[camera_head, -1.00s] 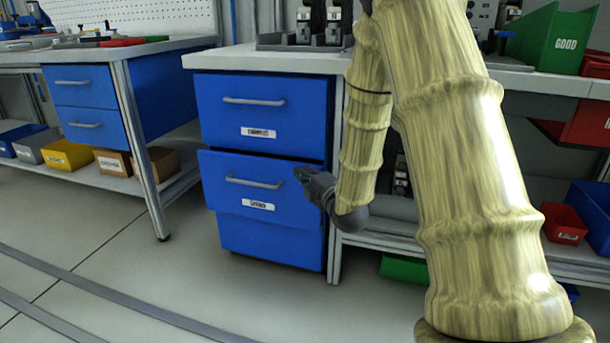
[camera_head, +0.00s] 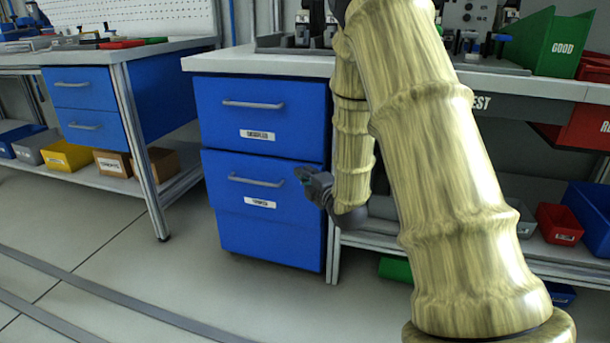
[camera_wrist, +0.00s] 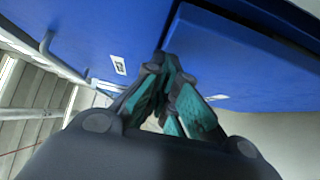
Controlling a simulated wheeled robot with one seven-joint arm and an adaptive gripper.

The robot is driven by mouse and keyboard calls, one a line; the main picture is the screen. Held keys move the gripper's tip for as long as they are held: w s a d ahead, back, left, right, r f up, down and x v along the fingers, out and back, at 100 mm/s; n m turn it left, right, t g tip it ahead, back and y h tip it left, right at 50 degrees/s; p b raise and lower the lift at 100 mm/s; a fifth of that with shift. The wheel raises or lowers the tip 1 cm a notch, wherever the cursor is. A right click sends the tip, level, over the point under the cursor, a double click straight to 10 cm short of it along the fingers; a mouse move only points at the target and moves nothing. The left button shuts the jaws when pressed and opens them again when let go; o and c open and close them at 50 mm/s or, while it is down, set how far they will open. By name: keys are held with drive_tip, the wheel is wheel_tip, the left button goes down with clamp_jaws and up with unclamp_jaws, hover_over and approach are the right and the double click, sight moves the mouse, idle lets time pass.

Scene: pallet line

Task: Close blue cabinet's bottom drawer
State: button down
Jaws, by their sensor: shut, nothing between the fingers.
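The blue cabinet (camera_head: 325,115) stands under the bench with two drawers, each with a grey bar handle and a white label. Its top drawer (camera_head: 260,115) looks shut. Its bottom drawer (camera_head: 290,205) sticks out only slightly past the front above it. My gripper (camera_head: 303,174) is shut and empty, at the right end of the bottom drawer's front, right of its handle (camera_head: 255,182). In the wrist view the teal-padded fingers (camera_wrist: 165,62) come together against or very near a blue surface; exact contact is hard to tell.
A second bench with blue drawers (camera_head: 85,105) and small bins (camera_head: 68,155) below stands at left. Right of the cabinet, a lower shelf holds a red bin (camera_head: 560,223) and a blue bin (camera_head: 590,212). The floor (camera_head: 150,270) in front of the cabinet is clear.

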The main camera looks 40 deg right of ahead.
drive_tip(key=s+a+p, duration=0.3)
drive_tip(key=s+p, duration=0.1)
drive_tip(key=s, duration=0.7)
drive_tip(key=shift+s+a+p, duration=0.25)
drive_tip(key=shift+a+p, duration=0.05)
drive_tip(key=shift+a, duration=0.05)
drive_tip(key=c, duration=1.9)
unclamp_jaws()
drive_tip(key=shift+s, duration=0.15)
drive_tip(key=shift+c, duration=0.2)
drive_tip(key=o, duration=0.3)
drive_tip(key=shift+m, duration=0.3)
drive_tip(key=shift+o, duration=0.6)
drive_tip(key=shift+w+r+m+h, duration=0.15)
drive_tip(key=shift+w+m+h, duration=0.15)
drive_tip(key=shift+w+m, duration=0.15)
drive_tip(key=n+g+h+p, duration=0.6)
drive_tip(key=n+g+h, duration=0.25)
drive_tip(key=n, duration=2.05)
approach(262, 184)
drive_tip(key=shift+m+h, duration=0.25)
drive_tip(key=shift+h, duration=0.2)
drive_tip(key=shift+a+f+b+x, duration=0.15)
drive_tip(key=shift+b+x, duration=0.8)
drive_tip(key=shift+x, duration=1.65)
drive_tip(key=shift+a+f+b+x, duration=0.15)
drive_tip(key=shift+b+x, duration=0.75)
drive_tip(key=shift+x, duration=1.75)
